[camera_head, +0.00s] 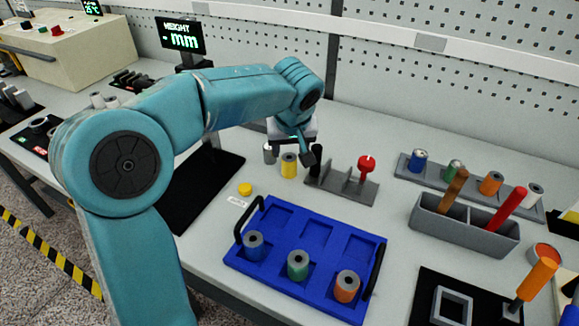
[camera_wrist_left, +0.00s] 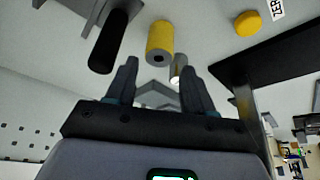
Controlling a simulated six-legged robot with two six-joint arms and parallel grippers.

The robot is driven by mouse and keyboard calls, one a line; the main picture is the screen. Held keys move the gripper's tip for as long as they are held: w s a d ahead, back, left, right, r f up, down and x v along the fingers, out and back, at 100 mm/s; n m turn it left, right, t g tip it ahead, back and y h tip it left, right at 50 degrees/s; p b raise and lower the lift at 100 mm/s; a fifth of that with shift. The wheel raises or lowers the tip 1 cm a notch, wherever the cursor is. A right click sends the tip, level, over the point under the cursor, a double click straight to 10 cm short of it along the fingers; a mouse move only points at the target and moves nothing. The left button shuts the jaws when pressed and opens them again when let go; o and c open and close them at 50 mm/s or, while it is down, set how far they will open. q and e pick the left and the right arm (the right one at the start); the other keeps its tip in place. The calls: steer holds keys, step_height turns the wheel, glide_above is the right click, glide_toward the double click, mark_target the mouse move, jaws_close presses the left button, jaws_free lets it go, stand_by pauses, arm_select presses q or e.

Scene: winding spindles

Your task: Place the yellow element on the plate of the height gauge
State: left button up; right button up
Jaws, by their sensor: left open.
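The yellow element (camera_head: 289,168) is an upright yellow cylinder with a hole in its end, standing on the table. It also shows in the left wrist view (camera_wrist_left: 160,38), beyond the fingertips. My left gripper (camera_head: 291,146) is open, just above and behind it in the head view. In the left wrist view its two fingers (camera_wrist_left: 158,80) are apart, with nothing between them. The height gauge (camera_head: 183,38) shows a screen reading "HEIGHT - mm" at the back left. A black flat base (camera_head: 190,195) lies below it, partly hidden by my left arm; I cannot make out the plate.
A grey rack (camera_head: 345,190) is to the right. A blue tray (camera_head: 300,221) with several spindles is in front. A yellow disc (camera_head: 245,189) lies at front left.

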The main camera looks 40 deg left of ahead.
mark_target(289, 156)
arm_select(q)
steer(key=x, duration=0.5)
steer(key=shift+w+f, duration=0.2)
steer(key=shift+f, duration=0.15)
steer(key=shift+s, duration=0.1)
steer(key=c, duration=0.9)
steer(key=shift+r, duration=0.1)
step_height(289, 156, up, 20)
steer(key=p, duration=0.4)
